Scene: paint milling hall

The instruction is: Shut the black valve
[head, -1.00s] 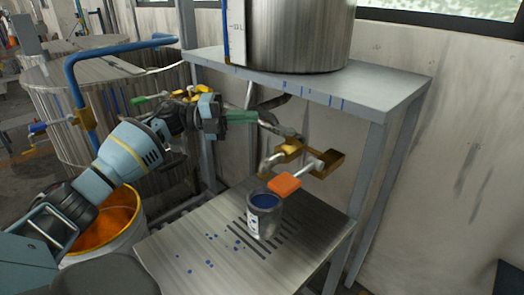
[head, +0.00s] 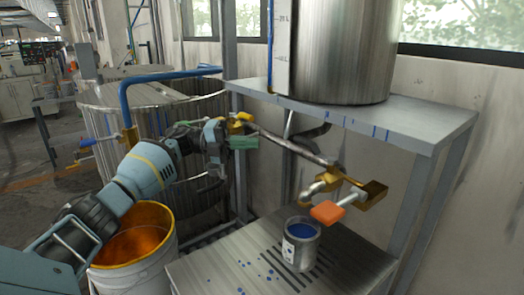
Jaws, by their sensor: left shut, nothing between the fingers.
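My left gripper (head: 243,142) has short green fingers, shut with nothing between them. In the head view they appear just below and close to a brass valve body (head: 238,121) on the steel pipe; I cannot tell whether they touch it. A dark bent piece (head: 211,186) shows below the gripper; whether it is a valve lever or part of my arm is unclear. I cannot make out a black valve handle for certain; my wrist hides part of that area. Another brass valve (head: 335,180) with an orange handle (head: 327,212) sits farther right. My right gripper is not in view.
A can of blue paint (head: 301,244) stands on the slatted lower shelf (head: 225,270) below the orange handle. A bucket of orange paint (head: 135,250) stands at lower left. The upper shelf (head: 400,117) bears a steel tank (head: 335,50). A blue pipe (head: 165,74) rises behind my arm.

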